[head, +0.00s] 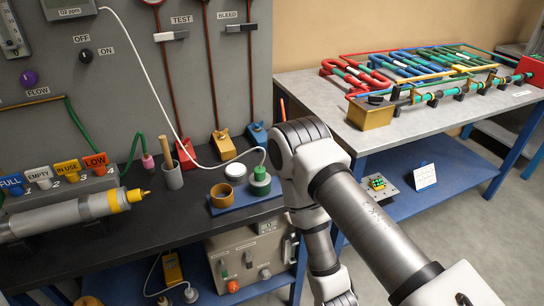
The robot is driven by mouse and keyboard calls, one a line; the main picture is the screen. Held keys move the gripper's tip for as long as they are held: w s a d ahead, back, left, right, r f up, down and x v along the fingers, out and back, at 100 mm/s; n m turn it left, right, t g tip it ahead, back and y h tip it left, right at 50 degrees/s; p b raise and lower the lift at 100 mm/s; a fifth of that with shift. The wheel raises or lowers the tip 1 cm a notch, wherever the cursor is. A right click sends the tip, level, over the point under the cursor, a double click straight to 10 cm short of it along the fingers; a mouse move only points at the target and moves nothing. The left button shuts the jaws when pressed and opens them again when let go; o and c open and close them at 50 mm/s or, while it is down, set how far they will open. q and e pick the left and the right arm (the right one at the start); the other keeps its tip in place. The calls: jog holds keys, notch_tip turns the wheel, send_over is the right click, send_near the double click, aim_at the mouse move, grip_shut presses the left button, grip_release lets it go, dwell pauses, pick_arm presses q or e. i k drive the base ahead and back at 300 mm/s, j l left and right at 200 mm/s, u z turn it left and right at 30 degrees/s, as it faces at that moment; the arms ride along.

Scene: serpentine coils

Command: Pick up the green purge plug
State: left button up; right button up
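A green plug (260,174), probably the purge plug, stands upright on a small blue tray (240,199) on the dark bench. Neither of my grippers can be made out in the head view.
A white round lid (235,170) and a brown ring-shaped cup (221,195) share the tray. A grey table (398,128) with coloured coils is at right. A silver cylinder (65,215) lies at left.

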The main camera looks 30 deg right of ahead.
aim_at(260, 178)
jog(key=z, duration=0.8)
jog(key=u, duration=1.3)
jog(key=l+z, duration=0.1)
jog(key=z, duration=1.2)
